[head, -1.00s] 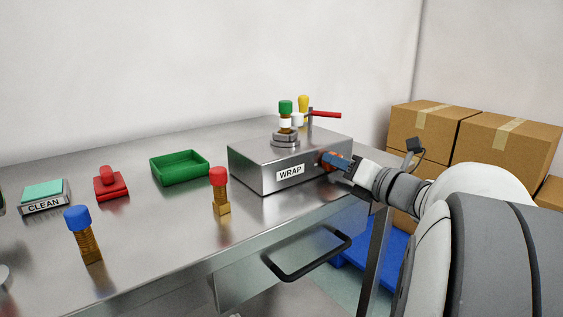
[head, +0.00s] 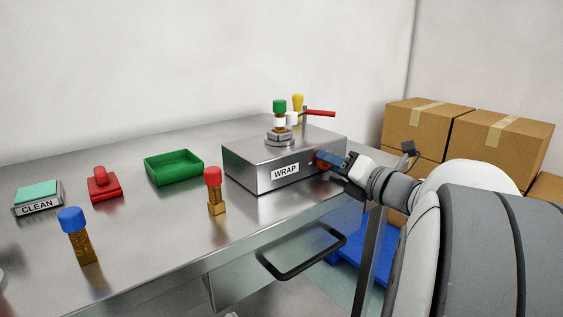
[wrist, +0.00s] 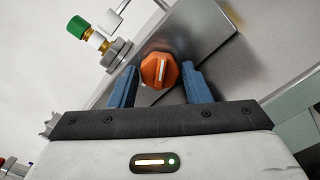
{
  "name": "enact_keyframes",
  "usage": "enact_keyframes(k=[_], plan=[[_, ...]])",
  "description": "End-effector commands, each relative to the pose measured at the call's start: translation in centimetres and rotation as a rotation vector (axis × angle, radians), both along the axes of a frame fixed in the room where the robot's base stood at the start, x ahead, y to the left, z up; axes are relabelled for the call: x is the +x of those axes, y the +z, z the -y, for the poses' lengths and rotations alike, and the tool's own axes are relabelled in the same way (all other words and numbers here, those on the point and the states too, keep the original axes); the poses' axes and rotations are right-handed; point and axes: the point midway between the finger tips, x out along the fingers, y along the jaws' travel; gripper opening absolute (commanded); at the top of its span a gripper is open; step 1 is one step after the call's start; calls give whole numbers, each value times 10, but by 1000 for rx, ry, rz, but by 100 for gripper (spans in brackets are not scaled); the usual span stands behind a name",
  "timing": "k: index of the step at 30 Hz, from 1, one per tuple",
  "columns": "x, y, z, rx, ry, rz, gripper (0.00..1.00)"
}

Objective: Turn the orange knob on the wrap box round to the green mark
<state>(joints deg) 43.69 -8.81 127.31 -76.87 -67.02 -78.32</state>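The wrap box (head: 250,167) is a grey metal box with a WRAP label, standing near the right end of the table. Its orange knob (wrist: 160,70) has a white pointer line that runs nearly up and down in the wrist view. My gripper (wrist: 160,80) is at the knob, with one blue finger on each side and a narrow gap showing beside each. It looks open around the knob. In the head view, my gripper (head: 324,159) mostly covers the knob. I cannot make out the green mark in either view.
A red-capped bolt (head: 215,190), green tray (head: 174,168), red stamp-like piece (head: 104,185) and blue-capped bolt (head: 76,235) stand to the left. Cartons (head: 500,148) are at right.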

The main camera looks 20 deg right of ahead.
Motion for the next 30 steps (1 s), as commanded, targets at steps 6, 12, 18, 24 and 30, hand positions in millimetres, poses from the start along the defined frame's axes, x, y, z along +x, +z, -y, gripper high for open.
enact_keyframes(k=[6, 12, 18, 24, 30], plan=[[0, 1, 1, 0, -1, 2, 59], [0, 1, 1, -1, -2, 1, 59], [0, 0, 1, -13, -3, 6, 59], [0, 0, 1, -144, -3, 54, 59], [0, 2, 0, -367, -2, 135, 59]])
